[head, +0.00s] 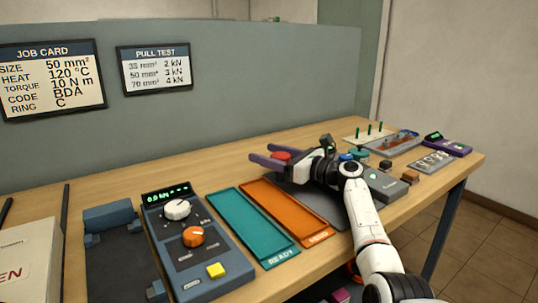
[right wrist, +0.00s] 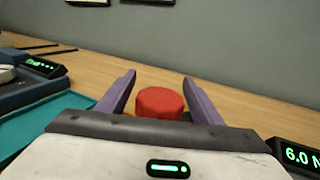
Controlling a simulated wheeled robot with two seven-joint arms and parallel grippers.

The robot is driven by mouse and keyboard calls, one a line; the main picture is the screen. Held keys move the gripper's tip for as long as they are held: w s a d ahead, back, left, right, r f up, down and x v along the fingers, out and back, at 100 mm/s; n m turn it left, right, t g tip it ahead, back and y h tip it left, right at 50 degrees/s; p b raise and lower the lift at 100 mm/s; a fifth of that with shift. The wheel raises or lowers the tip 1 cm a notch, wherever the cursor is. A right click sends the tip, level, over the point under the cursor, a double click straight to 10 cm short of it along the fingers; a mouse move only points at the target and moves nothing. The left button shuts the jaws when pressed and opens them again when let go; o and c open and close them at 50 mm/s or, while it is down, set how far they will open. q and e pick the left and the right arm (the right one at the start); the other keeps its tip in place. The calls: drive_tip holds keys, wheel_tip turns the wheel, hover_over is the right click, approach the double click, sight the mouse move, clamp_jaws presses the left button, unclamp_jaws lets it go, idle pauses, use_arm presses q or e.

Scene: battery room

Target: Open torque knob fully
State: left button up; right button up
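A round red knob (head: 281,156) shows between the purple fingers of my right gripper (head: 262,152) at the middle of the table. The right wrist view shows the same red knob (right wrist: 160,103) from close by. The fingers of my right gripper (right wrist: 159,76) stand apart on either side of it. A gap shows at its left side; at its right side I cannot tell whether the finger touches. The knob's base is hidden behind my gripper. A green display reading "6.0 N" (right wrist: 300,157) is at the lower right. My left gripper is not in view.
A blue tester (head: 205,262) with white and orange knobs stands at the left. Teal (head: 252,228) and orange (head: 285,213) trays lie beside it. A grey box (head: 385,187), a parts tray (head: 395,146) and a purple device (head: 450,145) are at the right. A grey partition (head: 230,75) stands behind.

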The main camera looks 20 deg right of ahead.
sight(289, 159)
drive_tip(key=shift+p+v, duration=0.7)
drive_tip(key=shift+v, duration=3.1)
drive_tip(key=shift+c, duration=0.5)
